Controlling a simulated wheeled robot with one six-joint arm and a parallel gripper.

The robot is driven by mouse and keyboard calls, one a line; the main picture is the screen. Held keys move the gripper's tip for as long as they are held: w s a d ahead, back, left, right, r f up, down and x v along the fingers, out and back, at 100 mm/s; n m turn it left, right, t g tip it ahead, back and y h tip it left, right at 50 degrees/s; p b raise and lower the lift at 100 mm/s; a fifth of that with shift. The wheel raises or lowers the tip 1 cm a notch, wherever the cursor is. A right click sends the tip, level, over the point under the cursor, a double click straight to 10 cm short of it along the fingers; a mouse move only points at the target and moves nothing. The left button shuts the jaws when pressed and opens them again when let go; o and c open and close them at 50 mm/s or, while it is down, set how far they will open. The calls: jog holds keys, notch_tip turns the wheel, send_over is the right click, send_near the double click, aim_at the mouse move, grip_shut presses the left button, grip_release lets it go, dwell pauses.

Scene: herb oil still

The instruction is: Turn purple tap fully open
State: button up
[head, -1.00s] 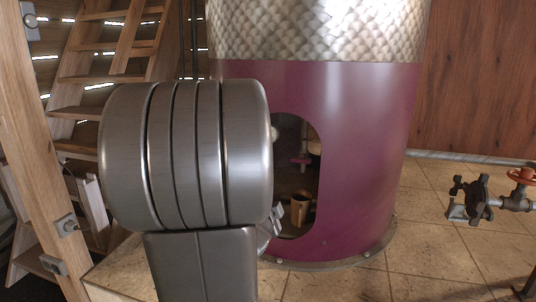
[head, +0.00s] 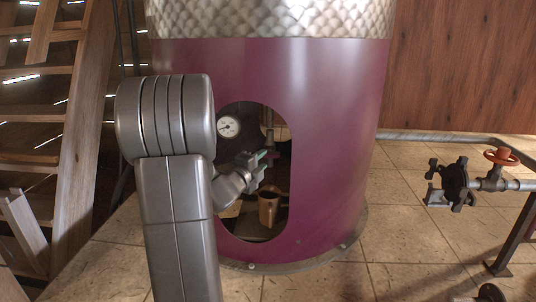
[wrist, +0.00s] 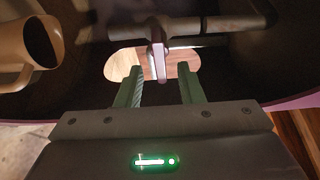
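The purple tap (head: 271,153) hangs inside the oval opening of the purple still body, on a vertical pipe, partly hidden behind my gripper. In the wrist view its handle (wrist: 158,60) is seen nearly edge-on, just beyond and between my fingertips, below a dark pipe. My gripper (head: 264,158) reaches into the opening from the left. In the wrist view my gripper (wrist: 160,72) has its two green fingers apart with a clear gap and nothing held. I cannot tell whether either finger touches the handle.
A tan mug (head: 268,210) stands inside the opening below the tap; it also shows in the wrist view (wrist: 22,45). A round gauge (head: 228,126) is at the opening's left. The opening's rim surrounds my gripper. A valve with an orange handwheel (head: 501,157) stands right.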

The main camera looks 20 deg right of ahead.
aim_at(267, 156)
jog(key=x, duration=0.5)
jog(key=shift+w+d, duration=0.1)
jog(key=shift+d, duration=0.05)
grip_shut()
